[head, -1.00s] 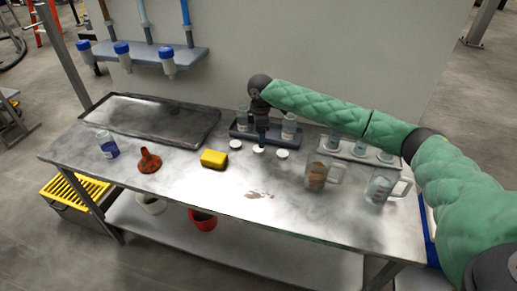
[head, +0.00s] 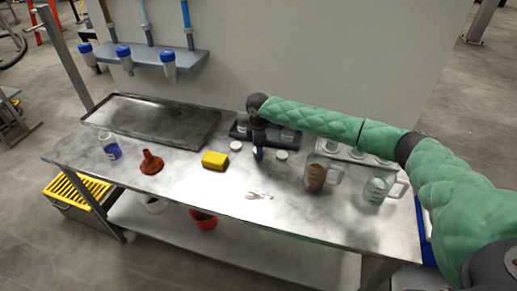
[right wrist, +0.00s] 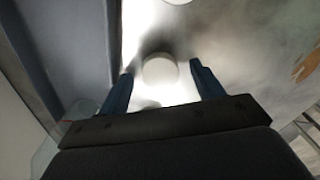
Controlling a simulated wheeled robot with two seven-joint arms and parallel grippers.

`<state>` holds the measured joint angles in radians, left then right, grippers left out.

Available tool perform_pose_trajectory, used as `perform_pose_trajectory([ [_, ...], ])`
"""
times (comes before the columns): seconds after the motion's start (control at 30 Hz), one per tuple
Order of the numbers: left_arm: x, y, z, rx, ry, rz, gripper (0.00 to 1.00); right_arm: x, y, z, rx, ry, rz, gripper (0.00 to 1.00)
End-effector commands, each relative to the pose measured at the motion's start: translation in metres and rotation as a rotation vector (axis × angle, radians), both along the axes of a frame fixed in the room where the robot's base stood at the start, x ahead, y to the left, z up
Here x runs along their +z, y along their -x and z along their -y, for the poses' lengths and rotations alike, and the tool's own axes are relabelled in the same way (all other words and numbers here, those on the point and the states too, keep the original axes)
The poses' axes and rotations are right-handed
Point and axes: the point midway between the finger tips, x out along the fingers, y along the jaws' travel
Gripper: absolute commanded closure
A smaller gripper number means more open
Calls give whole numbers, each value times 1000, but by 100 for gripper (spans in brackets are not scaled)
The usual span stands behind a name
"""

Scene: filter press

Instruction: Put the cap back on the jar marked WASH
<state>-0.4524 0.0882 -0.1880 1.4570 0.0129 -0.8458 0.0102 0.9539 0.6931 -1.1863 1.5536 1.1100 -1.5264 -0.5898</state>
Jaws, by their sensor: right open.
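Three white caps lie in a row on the steel table in front of the rack: a left cap (head: 235,146), a right cap (head: 282,155) and a middle one largely hidden by my right gripper (head: 258,154). In the right wrist view, my right gripper (right wrist: 161,71) is open, its blue fingers either side of a white cap (right wrist: 159,69), with no clear contact. I cannot read which is marked WASH. My left gripper is out of view.
A yellow sponge (head: 215,160), orange funnel (head: 151,162) and blue-filled bottle (head: 110,147) are to the left. A brown-stained jug (head: 315,177) and clear jug (head: 377,188) are to the right. A dark tray (head: 205,139) lies at the back left. The front middle has a brown spill.

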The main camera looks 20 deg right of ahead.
Motion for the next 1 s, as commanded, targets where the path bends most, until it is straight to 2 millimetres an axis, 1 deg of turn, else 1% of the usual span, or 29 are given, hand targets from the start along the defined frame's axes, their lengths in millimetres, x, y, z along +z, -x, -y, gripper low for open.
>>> perform_pose_trajectory([
  [0.4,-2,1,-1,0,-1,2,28,-3,0,0,0,0,0,34],
  [0.47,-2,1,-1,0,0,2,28,-3,0,0,0,0,0,46],
  [0.5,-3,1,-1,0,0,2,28,-3,0,0,0,0,0,53],
  [0.63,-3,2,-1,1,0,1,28,-3,0,0,0,0,0,79],
  [0.67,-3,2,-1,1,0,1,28,-3,0,0,0,0,0,81],
  [1.0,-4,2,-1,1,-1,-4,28,0,0,0,1,-1,1,81],
])
